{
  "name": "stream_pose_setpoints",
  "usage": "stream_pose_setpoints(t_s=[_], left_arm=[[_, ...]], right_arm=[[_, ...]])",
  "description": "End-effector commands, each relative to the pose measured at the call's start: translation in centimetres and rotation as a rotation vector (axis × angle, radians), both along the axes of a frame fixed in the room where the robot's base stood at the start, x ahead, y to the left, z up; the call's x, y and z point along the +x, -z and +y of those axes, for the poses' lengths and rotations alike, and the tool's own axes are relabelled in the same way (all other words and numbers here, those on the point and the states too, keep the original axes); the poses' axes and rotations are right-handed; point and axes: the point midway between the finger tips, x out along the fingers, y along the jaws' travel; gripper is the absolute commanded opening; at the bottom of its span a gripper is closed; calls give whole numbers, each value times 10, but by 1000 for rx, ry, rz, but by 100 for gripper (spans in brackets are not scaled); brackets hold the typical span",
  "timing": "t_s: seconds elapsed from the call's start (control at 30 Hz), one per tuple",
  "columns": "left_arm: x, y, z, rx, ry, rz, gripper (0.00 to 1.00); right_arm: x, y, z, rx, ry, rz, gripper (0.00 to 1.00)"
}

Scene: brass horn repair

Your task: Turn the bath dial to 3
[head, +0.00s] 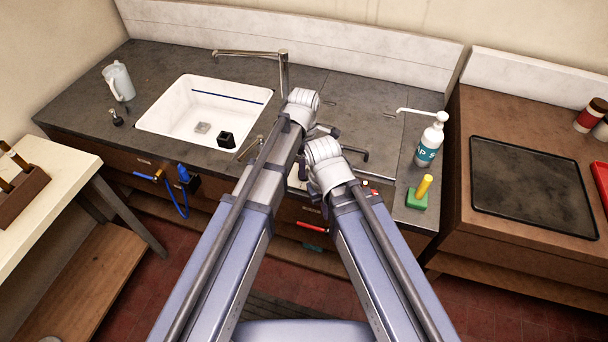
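I cannot make out the bath dial; my arms cover the middle of the counter front. A pale panel (297,181) shows only in part between my arms, and a small red spot (375,191) shows just right of my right wrist. My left arm reaches over the counter and ends at a white wrist (302,101). My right arm ends at a white wrist (322,155) nearer the front edge. The fingers of both grippers are mostly hidden behind the wrists, so their opening is unclear. Nothing is visibly held.
A white sink (160,117) with a dark block (226,140) is left. A grey lid (372,102) lies behind my wrists. Right are a soap bottle (431,142), a green block with a yellow handle (418,197) and a dark tray (525,185). A red handle (312,227) is below the counter.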

Motion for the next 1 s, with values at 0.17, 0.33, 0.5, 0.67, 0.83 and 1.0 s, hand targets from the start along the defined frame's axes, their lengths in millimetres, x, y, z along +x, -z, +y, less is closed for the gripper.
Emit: stream_pose_setpoints(t_s=[0.17,0.33,0.5,0.67,0.83,1.0], left_arm=[[0,29,0,0,0,0,76],[0,36,0,0,0,0,76],[0,35,0,0,0,0,76],[0,35,0,0,0,0,69],[0,35,0,0,0,0,50],[0,35,0,0,0,0,30]], right_arm=[[0,29,0,0,0,0,0],[0,37,0,0,0,0,0],[0,35,0,0,0,0,0],[0,35,0,0,0,0,0],[0,35,0,0,0,0,0],[0,35,0,0,0,0,0]])
